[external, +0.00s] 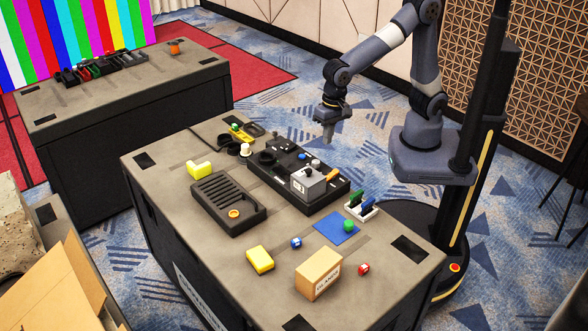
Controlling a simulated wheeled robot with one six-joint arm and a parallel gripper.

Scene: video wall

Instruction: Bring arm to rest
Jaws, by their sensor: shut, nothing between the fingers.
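My arm (392,40) reaches out from the column at the right and bends down over the far edge of the near case table. My gripper (328,132) points down in the air near the back of the black tray. Its fingers are shut and hold nothing. It is apart from the objects on the table.
The near table (150,190) bears a black tray (335,191) with a grey box (308,182), a slotted dark box (228,203), a yellow block (260,260), a blue mat (328,230) and a cardboard box (318,273). A second table (130,98) stands behind left.

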